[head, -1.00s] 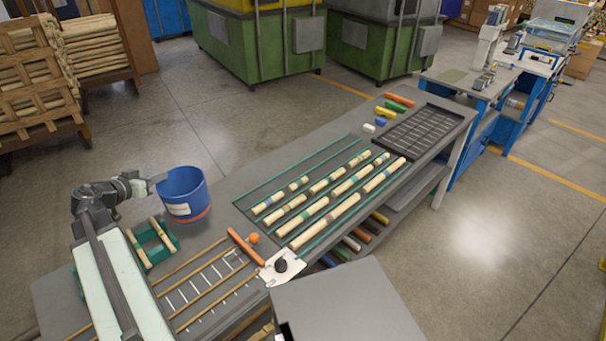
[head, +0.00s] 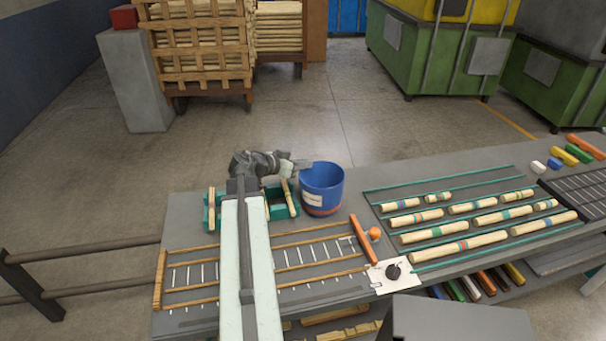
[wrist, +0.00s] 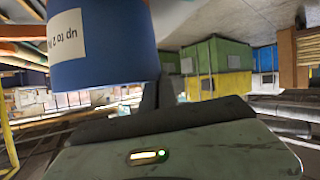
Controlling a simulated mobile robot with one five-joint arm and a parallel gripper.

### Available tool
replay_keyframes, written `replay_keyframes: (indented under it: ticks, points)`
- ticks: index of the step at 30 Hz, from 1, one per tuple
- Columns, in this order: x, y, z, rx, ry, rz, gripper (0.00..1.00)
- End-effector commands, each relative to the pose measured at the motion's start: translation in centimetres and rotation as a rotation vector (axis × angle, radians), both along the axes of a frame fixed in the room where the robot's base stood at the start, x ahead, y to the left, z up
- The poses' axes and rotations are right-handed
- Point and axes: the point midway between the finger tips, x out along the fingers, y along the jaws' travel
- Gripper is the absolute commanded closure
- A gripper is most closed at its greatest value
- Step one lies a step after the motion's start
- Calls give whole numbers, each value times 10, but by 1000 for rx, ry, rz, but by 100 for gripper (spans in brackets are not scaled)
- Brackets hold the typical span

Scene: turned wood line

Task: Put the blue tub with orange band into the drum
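The blue tub (head: 322,187) with an orange band round its base stands upright at the back edge of the grey bench, right of the green cradle. It has a pale label. My gripper (head: 304,164) is at the tub's left rim, at about rim height. In the wrist view the tub (wrist: 110,62) appears upside down and very close, with one dark finger (wrist: 166,90) right beside its edge. The other finger does not show clearly, so I cannot tell whether the rim is between them. I cannot make out a drum in these frames.
The green cradle (head: 275,210) with wooden pieces sits under my arm. Right of the tub lie rows of banded wooden rods (head: 470,220) and an orange bar (head: 363,239). Large green bins (head: 440,58) and a wood rack (head: 200,50) stand beyond open floor.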

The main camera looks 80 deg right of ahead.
Motion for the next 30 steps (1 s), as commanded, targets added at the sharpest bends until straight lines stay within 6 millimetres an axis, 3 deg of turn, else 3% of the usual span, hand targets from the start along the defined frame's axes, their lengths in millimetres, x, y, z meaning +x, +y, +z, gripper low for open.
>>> replay_keyframes:
  ticks: [1,10,11,13,24,30]
  points:
    - [0,0,-10,0,0,0,100]
    - [1,0,-8,0,0,1,100]
    - [1,0,-8,0,0,1,95]
    - [1,0,-7,0,0,1,75]
    - [2,1,-2,0,0,2,75]
    - [26,31,18,0,-1,5,75]
